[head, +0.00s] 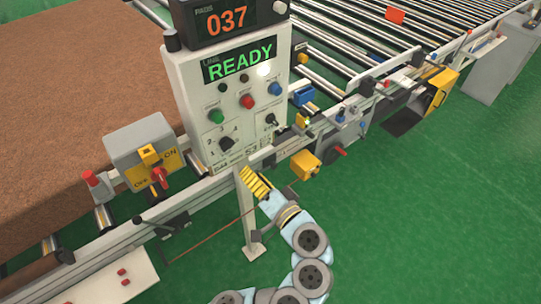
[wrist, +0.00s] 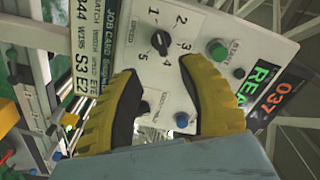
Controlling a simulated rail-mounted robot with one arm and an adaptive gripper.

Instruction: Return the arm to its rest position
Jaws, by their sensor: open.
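My gripper (head: 256,183) shows in the head view as ribbed yellow fingers at the end of my pale blue arm. It is just below and right of the white control panel (head: 205,115). In the wrist view my gripper (wrist: 158,68) has its two yellow fingers spread with nothing between them. The same panel (wrist: 150,20) fills the space beyond the fingers, with a numbered dial (wrist: 160,43) near their tips. Contact with the panel cannot be told. My arm curves up from the bottom of the head view.
The panel's screen (head: 240,64) reads READY under a 037 counter (head: 228,20). A brown mattress (head: 80,100) lies at the left. A grey switch box (head: 140,150), a rail and a grey post (head: 247,225) stand near my gripper. Rollers (head: 350,50) lie behind. Green floor (head: 430,220) is open at right.

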